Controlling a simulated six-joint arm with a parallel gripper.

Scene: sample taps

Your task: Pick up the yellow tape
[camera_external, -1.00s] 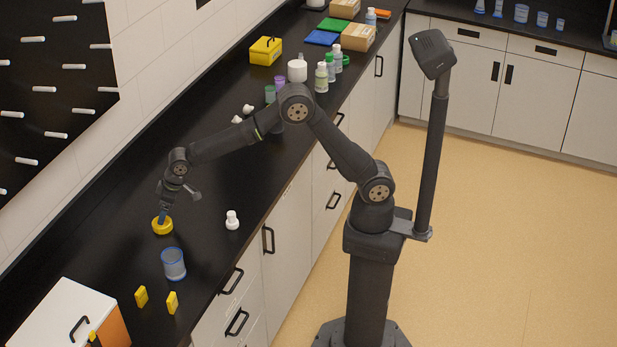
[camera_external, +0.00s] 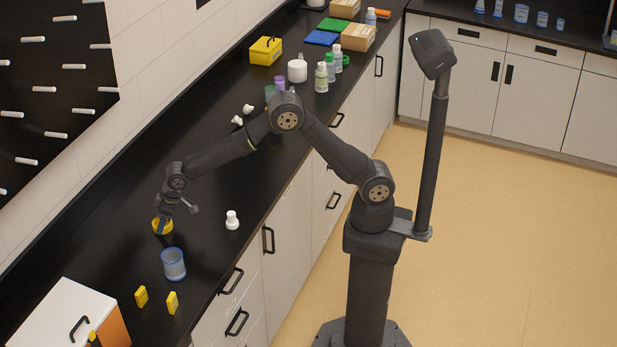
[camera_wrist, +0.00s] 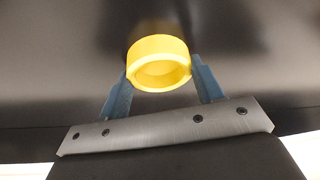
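The yellow tape (camera_external: 157,229) is a short ring near the back of the black bench, beyond the blue-rimmed cup. My gripper (camera_external: 164,226) points down at it. In the wrist view the tape (camera_wrist: 160,50) sits between the two blue fingertips of my gripper (camera_wrist: 160,68), one on each side. No gap shows between the fingers and the ring, so the gripper looks shut on it. A dark patch shows on the bench just below the tape. Whether the tape touches the bench or hangs slightly above it is not clear.
The blue-rimmed cup (camera_external: 173,265) stands close in front of the tape. Two small yellow pieces (camera_external: 141,296) (camera_external: 172,302) and a white-and-orange box (camera_external: 65,315) are nearer the camera.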

